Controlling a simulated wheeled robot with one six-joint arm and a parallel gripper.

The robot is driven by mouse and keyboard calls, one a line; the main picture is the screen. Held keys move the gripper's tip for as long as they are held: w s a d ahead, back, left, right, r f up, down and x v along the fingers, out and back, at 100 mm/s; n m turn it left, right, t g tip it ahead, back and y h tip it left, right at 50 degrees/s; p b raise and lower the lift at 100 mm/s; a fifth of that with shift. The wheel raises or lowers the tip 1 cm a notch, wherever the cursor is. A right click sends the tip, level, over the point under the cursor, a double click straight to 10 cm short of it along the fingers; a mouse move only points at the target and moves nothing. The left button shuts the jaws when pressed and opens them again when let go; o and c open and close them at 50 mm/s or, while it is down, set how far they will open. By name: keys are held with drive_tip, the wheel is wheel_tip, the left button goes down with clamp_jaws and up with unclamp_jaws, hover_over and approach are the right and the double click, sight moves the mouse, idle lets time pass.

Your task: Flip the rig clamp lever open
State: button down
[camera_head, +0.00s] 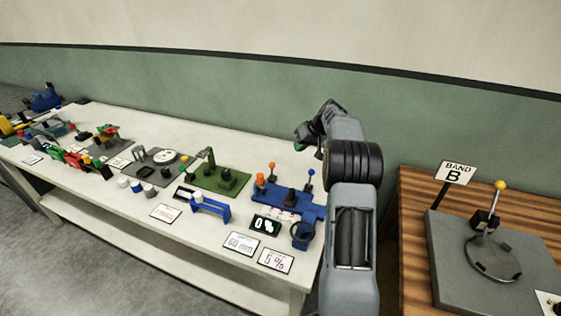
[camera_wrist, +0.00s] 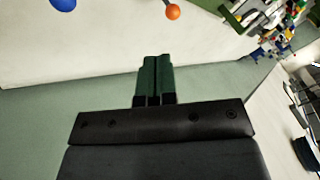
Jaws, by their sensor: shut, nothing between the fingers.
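A blue rig (camera_head: 268,198) stands at the right end of the long white table. It carries upright levers with orange knobs (camera_head: 271,167) and one with a blue knob (camera_head: 310,173). I cannot tell which of these is the clamp lever. My gripper (camera_head: 301,141) is raised above and behind the rig, near the green wall, apart from the levers. In the wrist view its dark green fingers (camera_wrist: 155,78) are together with nothing between them. A blue knob (camera_wrist: 63,4) and an orange knob (camera_wrist: 172,12) show at that view's top edge, away from the fingers.
A wooden table (camera_head: 412,225) at the right holds a grey plate (camera_head: 450,277) with a yellow-knobbed lever (camera_head: 500,186) and a "BAND B" sign (camera_head: 456,172). A green fixture (camera_head: 222,180), a blue bracket (camera_head: 211,206) and white cards (camera_head: 241,243) lie left and front of the rig.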

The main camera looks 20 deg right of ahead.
drive_tip(key=w+d+f, duration=0.1)
drive_tip(key=d+f, duration=0.1)
drive_tip(key=d, duration=0.1)
drive_tip(key=p, duration=0.2)
approach(272, 169)
drive_tip(key=w+d+f, duration=0.3)
drive_tip(key=f, duration=0.1)
drive_tip(key=shift+w+a+f+p, duration=0.15)
drive_tip(key=shift+a+p, duration=0.1)
drive_tip(key=shift+a, duration=0.3)
drive_tip(key=shift+s+a+f+p, duration=0.1)
drive_tip(key=shift+a+p, duration=0.15)
drive_tip(key=shift+a, duration=0.3)
drive_tip(key=shift+w+a+f+p, duration=0.15)
drive_tip(key=shift+a+p, duration=0.1)
drive_tip(key=shift+a, duration=0.3)
